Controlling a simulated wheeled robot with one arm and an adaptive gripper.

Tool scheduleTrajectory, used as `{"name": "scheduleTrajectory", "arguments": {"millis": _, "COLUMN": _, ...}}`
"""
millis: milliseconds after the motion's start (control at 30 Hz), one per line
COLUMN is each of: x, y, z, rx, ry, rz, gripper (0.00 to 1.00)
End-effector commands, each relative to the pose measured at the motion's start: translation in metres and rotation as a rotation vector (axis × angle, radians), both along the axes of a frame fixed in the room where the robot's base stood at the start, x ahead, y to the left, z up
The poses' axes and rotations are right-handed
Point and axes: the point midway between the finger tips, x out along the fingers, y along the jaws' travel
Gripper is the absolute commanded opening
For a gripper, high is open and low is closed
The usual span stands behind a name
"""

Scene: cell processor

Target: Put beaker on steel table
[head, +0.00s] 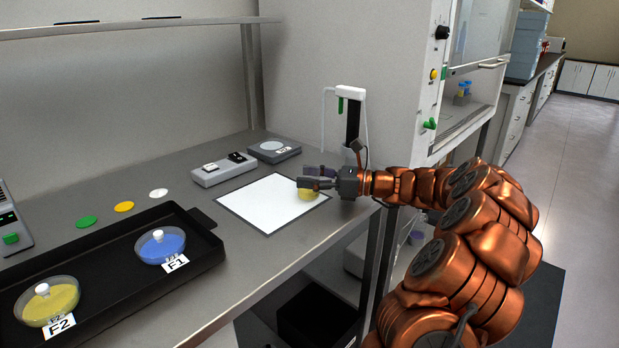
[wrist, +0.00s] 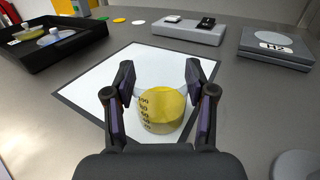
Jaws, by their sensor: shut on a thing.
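A beaker (wrist: 160,108) with yellow contents and printed volume marks stands upright between the fingers of my gripper (wrist: 160,85) in the wrist view. My gripper is shut on it. The beaker is at the right part of a white square mat with a dark border (head: 262,205). In the head view the beaker (head: 308,194) shows partly, below my gripper (head: 310,184), which hides its upper part. The steel table (head: 180,210) is the grey metal bench under the mat. I cannot tell whether the beaker's base touches the mat.
A black tray (head: 215,252) holds a blue dish (head: 160,247) and a yellow dish (head: 50,305) at the left. Grey devices (head: 223,170) (head: 273,151) stand behind the mat. A white-topped stand (head: 351,95) is near the arm. Coloured discs (head: 124,207) lie behind the tray.

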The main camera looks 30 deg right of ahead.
Motion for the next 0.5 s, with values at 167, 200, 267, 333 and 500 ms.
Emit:
{"name": "scheduleTrajectory", "arguments": {"millis": 167, "x": 0.0, "y": 0.0, "z": -0.0025, "rx": 0.001, "ry": -0.001, "rz": 0.0, "gripper": 0.6}}
{"name": "scheduleTrajectory", "arguments": {"millis": 200, "x": 0.0, "y": 0.0, "z": -0.0025, "rx": 0.0, "ry": 0.0, "rz": 0.0, "gripper": 0.65}}
{"name": "scheduleTrajectory", "arguments": {"millis": 267, "x": 0.0, "y": 0.0, "z": -0.0024, "rx": 0.0, "ry": 0.0, "rz": 0.0, "gripper": 0.71}}
{"name": "scheduleTrajectory", "arguments": {"millis": 333, "x": 0.0, "y": 0.0001, "z": -0.0026, "rx": 0.001, "ry": 0.001, "rz": 0.0, "gripper": 0.78}}
{"name": "scheduleTrajectory", "arguments": {"millis": 500, "x": 0.0001, "y": 0.0001, "z": -0.0026, "rx": 0.0, "ry": 0.0, "rz": 0.0, "gripper": 0.8}}
